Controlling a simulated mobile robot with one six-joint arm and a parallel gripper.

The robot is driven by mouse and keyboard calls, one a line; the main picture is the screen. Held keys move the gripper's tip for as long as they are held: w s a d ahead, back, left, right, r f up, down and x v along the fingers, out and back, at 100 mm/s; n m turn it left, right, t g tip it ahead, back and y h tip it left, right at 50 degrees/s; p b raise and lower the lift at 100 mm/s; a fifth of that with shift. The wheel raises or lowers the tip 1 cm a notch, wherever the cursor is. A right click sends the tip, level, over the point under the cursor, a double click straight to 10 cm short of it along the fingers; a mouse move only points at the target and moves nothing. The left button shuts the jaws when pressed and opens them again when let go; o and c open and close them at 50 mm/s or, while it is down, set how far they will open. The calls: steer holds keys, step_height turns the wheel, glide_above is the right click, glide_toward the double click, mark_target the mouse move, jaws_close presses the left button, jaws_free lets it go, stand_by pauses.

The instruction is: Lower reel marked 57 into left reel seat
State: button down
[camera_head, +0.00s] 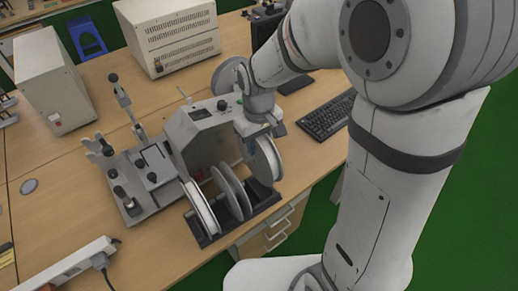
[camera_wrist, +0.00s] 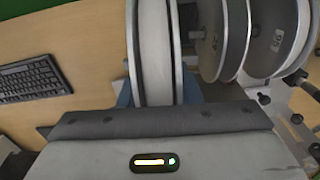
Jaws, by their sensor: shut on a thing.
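My gripper (camera_head: 260,128) is shut on a pale reel (camera_head: 266,160), gripping its upper edge. The reel hangs upright over the right end of the dark reel rack (camera_head: 262,208) in the head view. I cannot tell whether its lower rim touches the rack. In the wrist view the held reel (camera_wrist: 153,50) is edge-on and close, with no readable number. A white reel (camera_head: 199,207) and grey reels (camera_head: 229,192) stand upright in the rack to its left. In the wrist view other reels (camera_wrist: 278,38) show at right; one has a small marking I cannot read surely. The seats are mostly hidden.
A grey boxy device (camera_head: 198,135) with a knob stands right behind the rack. A fixture with posts (camera_head: 130,185) is to its left. A keyboard (camera_head: 327,117) lies at right, and a power strip (camera_head: 75,265) at front left. The table edge runs close in front of the rack.

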stand_by(0.3)
steer(key=shift+f+b, duration=2.2)
steer(key=shift+f, duration=0.6)
steer(key=shift+r, duration=0.15)
